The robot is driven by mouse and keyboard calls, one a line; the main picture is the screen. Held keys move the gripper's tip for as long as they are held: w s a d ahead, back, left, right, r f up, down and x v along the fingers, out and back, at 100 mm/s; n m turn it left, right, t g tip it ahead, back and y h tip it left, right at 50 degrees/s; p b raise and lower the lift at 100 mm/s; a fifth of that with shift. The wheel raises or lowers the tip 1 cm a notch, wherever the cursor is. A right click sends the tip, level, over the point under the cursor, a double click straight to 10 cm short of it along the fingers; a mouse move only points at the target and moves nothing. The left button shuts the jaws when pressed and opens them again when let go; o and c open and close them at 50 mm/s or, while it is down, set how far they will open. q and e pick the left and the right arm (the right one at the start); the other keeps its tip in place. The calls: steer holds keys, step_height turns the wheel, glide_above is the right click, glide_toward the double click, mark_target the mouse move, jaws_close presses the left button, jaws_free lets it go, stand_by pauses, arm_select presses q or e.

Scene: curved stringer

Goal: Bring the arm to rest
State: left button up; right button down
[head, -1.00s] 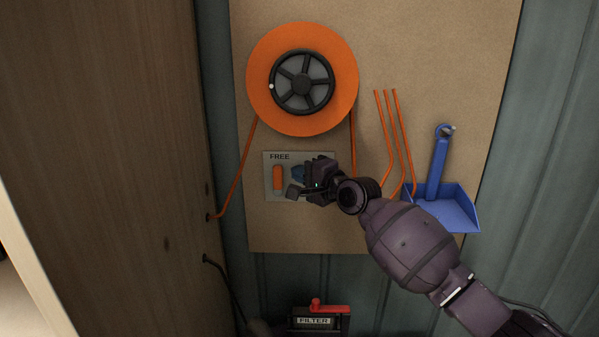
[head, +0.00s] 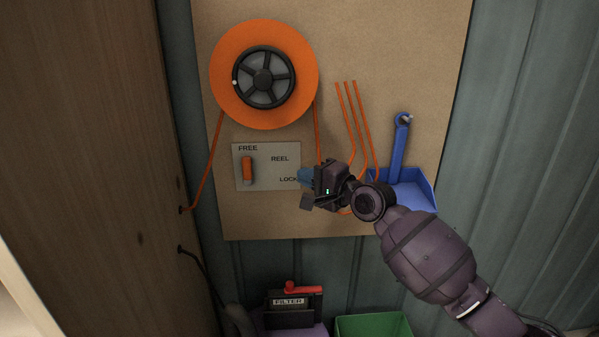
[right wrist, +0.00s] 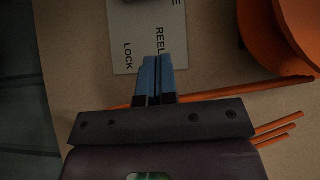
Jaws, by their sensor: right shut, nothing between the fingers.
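My right arm (head: 430,255) comes in from the lower right in the head view. Its gripper (head: 304,178) is in front of the board, at the right edge of the reel plate (head: 266,180), near the word LOCK. The right wrist view shows its blue fingers (right wrist: 153,75) shut together with nothing between them. The plate reads FREE, REEL and LOCK, and its orange lever (head: 248,170) stands upright under FREE, apart from the gripper. My left gripper does not show.
An orange reel (head: 228,90) hangs on the board (head: 420,40), with orange strands (head: 361,115) right of it. A blue dustpan (head: 410,190) hangs close behind my right arm. Below are a FILTER box (head: 289,312) with a red handle and a green bin (head: 372,325). A wooden panel (head: 90,150) stands left.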

stand_by(0.4)
steer(key=s+d+f+n+t+h+p, duration=0.1)
steer(key=s+d+f+n+t+h, duration=0.1)
steer(key=s+d+f+n+h, duration=0.4)
steer(key=s+d+f+n+t+h, duration=0.1)
steer(key=s+d+f+n+h, duration=0.1)
steer(key=s+d+f+n, duration=0.7)
steer(key=s+d+f+m+g+h, duration=0.1)
steer(key=s+d+f, duration=0.1)
steer(key=s+f, duration=0.4)
steer(key=s+d+f+m+g+h+p, duration=0.1)
steer(key=s+f, duration=0.5)
steer(key=s, duration=0.7)
steer(key=s+d+f+m+g+h, duration=0.2)
steer(key=s+f, duration=0.4)
steer(key=s, duration=0.4)
steer(key=shift+d+m, duration=0.6)
steer(key=shift+d, duration=0.25)
